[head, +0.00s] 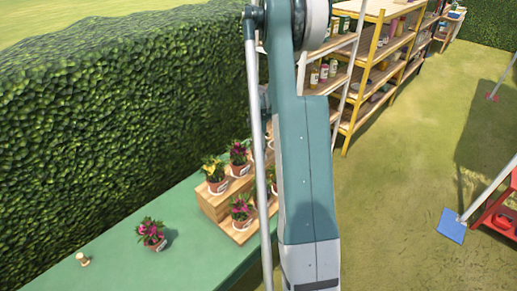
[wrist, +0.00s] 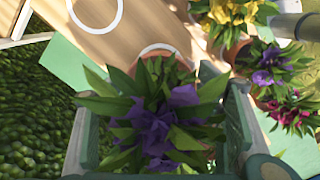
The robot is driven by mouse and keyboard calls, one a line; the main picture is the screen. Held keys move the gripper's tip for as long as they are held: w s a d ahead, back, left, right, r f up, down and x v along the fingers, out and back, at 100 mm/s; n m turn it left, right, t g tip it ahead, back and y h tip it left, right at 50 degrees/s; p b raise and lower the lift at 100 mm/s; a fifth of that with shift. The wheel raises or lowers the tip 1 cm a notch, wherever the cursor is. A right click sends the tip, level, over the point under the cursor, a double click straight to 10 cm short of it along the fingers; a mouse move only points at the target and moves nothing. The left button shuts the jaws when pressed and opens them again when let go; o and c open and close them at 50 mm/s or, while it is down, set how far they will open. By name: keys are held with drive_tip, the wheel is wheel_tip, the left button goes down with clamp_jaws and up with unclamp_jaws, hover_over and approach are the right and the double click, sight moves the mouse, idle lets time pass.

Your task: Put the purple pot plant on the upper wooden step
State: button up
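The purple pot plant (wrist: 155,128) fills the middle of the wrist view, with dark purple flowers and green leaves over a terracotta pot. My gripper (wrist: 165,120) has one finger on each side of this plant. Leaves hide where the fingers meet the pot, so I cannot tell whether they grip it. The wooden steps (wrist: 128,36) show beyond the plant, with white rings on the wood. One ring is partly covered by the plant; I cannot tell whether the pot touches the wood. In the head view my arm hides the gripper, this plant and part of the wooden steps (head: 212,204).
Yellow (wrist: 235,12), another purple (wrist: 270,70) and magenta (wrist: 290,112) plants stand close on the right in the wrist view. A magenta plant (head: 151,232) and a small wooden object (head: 83,259) are on the green table (head: 120,272). A hedge (head: 110,120) borders the left.

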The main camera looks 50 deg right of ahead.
drive_tip(key=shift+r, duration=0.2)
idle(0.3)
wheel_tip(320, 180, up, 12)
idle(0.7)
idle(0.6)
drive_tip(key=shift+a, duration=0.1)
drive_tip(key=s+a+r+m+t, duration=0.1)
drive_tip(key=a+r, duration=0.5)
drive_tip(key=a, duration=0.4)
drive_tip(key=s+a+r+m+t+h, duration=0.15)
drive_tip(key=a+r, duration=0.35)
drive_tip(key=a, duration=0.5)
drive_tip(key=s+a+r+m+t, duration=0.1)
drive_tip(key=s+a+r+m, duration=0.1)
drive_tip(key=a+r, duration=0.6)
drive_tip(key=s+a+f+m+t, duration=0.1)
drive_tip(key=s+a+m+t, duration=0.1)
drive_tip(key=s+a, duration=0.7)
drive_tip(key=s+a+f+m+t+y, duration=0.1)
drive_tip(key=s+a+m, duration=0.1)
drive_tip(key=s+a, duration=0.7)
drive_tip(key=a, duration=0.6)
drive_tip(key=shift+a+t, duration=0.35)
drive_tip(key=shift+a, duration=0.05)
